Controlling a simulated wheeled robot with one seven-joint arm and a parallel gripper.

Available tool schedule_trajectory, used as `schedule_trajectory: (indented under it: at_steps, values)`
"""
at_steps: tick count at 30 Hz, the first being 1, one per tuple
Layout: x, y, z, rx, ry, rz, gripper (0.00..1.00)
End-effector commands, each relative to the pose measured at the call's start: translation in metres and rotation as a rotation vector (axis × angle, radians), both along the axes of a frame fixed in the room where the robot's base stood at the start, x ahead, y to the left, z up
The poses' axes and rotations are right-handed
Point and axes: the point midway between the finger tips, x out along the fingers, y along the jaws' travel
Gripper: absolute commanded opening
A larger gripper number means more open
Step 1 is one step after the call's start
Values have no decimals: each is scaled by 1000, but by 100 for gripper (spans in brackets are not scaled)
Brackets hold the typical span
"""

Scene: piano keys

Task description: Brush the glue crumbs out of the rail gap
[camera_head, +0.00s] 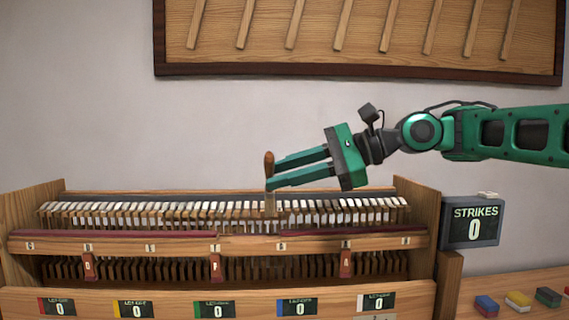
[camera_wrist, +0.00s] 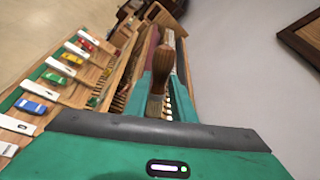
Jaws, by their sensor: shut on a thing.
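My green gripper (camera_head: 269,178) is shut on a brush with a brown wooden handle (camera_head: 269,163). The brush stands upright, its pale lower end (camera_head: 270,203) reaching down to the row of white-topped keys. In the wrist view the brush handle (camera_wrist: 162,66) sits between the two green fingers. The keys (camera_head: 130,210) run across the wooden piano frame (camera_head: 120,245) behind a dark red strip. I cannot make out the rail gap or any glue crumbs at this size. Whether the bristles touch anything is also unclear.
A strikes display (camera_head: 474,226) reading 0 stands right of the frame. Several counters reading 0 line the front panel (camera_head: 385,314). Colored blocks (camera_head: 518,300) lie on the right-hand table. A wooden board (camera_head: 350,35) hangs on the wall.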

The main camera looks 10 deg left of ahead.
Motion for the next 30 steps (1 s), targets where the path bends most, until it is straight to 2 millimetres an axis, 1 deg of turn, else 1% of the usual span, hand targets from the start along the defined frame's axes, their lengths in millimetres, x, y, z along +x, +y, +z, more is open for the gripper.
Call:
schedule_trajectory:
  at_steps: [3, 9, 30]
  values:
    - [0, 0, 11, 0, -3, 1, 0]
    - [0, 0, 25, 1, -2, 0, 0]
    - [0, 0, 26, 0, 0, 0, 0]
